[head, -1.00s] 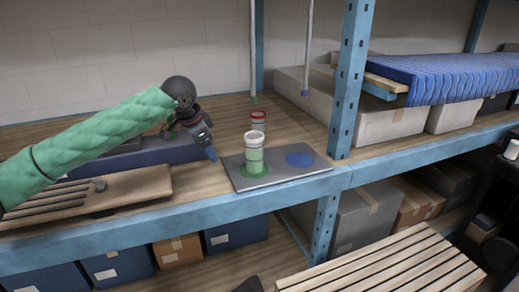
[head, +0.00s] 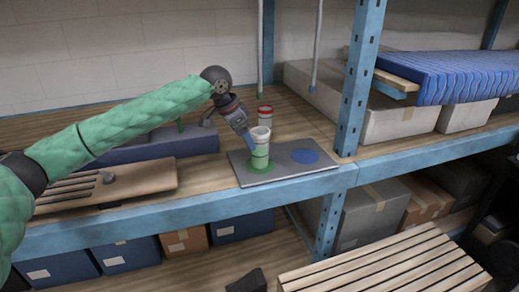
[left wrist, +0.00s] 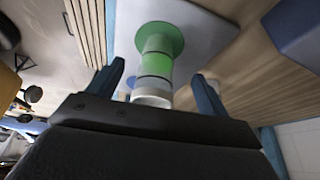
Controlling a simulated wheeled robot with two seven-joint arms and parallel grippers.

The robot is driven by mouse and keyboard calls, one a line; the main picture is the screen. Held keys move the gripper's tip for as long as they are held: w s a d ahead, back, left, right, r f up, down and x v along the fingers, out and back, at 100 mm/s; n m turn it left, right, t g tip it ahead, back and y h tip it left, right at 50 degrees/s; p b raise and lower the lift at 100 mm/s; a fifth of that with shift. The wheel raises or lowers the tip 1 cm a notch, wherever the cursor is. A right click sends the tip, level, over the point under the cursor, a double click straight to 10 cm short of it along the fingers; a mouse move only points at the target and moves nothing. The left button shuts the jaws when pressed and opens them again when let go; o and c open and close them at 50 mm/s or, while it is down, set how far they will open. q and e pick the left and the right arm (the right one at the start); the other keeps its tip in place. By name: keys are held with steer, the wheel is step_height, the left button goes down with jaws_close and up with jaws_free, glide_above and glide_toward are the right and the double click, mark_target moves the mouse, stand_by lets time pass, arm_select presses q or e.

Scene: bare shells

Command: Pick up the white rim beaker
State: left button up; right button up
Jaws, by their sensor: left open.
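The white rim beaker (head: 260,151), clear with green bands, stands upright on the green disc (head: 249,168) of a grey board (head: 288,173) on the shelf. My left gripper (head: 251,144) is open at the beaker's upper left side, tilted down toward it. In the left wrist view the beaker (left wrist: 156,66) lies between the two blue fingers of the gripper (left wrist: 160,80), with gaps on both sides and its white rim nearest the palm. My right gripper cannot be made out.
A red rim beaker (head: 265,115) stands just behind. A blue disc (head: 305,156) on the board is bare. A slotted wooden board (head: 135,182) and a long blue box (head: 170,146) lie to the left. A blue upright post (head: 359,85) stands to the right.

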mark_target(260, 140)
arm_select(q)
steer(key=d, duration=0.1)
steer(key=w+d, duration=0.1)
steer(key=d+p, duration=0.1)
steer(key=shift+w+d+r, duration=0.1)
steer(key=shift+w+d, duration=0.1)
steer(key=shift+w, duration=0.05)
steer(key=shift+w+d+f, duration=0.15)
steer(key=shift+d+f, duration=0.2)
steer(key=shift+f, duration=0.15)
steer(key=shift+w+d+f, duration=0.15)
steer(key=shift+d+f, duration=0.2)
steer(key=shift+f, duration=0.15)
steer(key=shift+d+f, duration=0.1)
steer(key=shift+f, duration=0.25)
steer(key=shift+w+f, duration=0.1)
steer(key=shift+f, duration=0.1)
steer(key=c, duration=1.1)
arm_select(e)
steer(key=shift+d+r, duration=0.3)
steer(key=shift+d, duration=0.45)
steer(key=shift+s, duration=0.15)
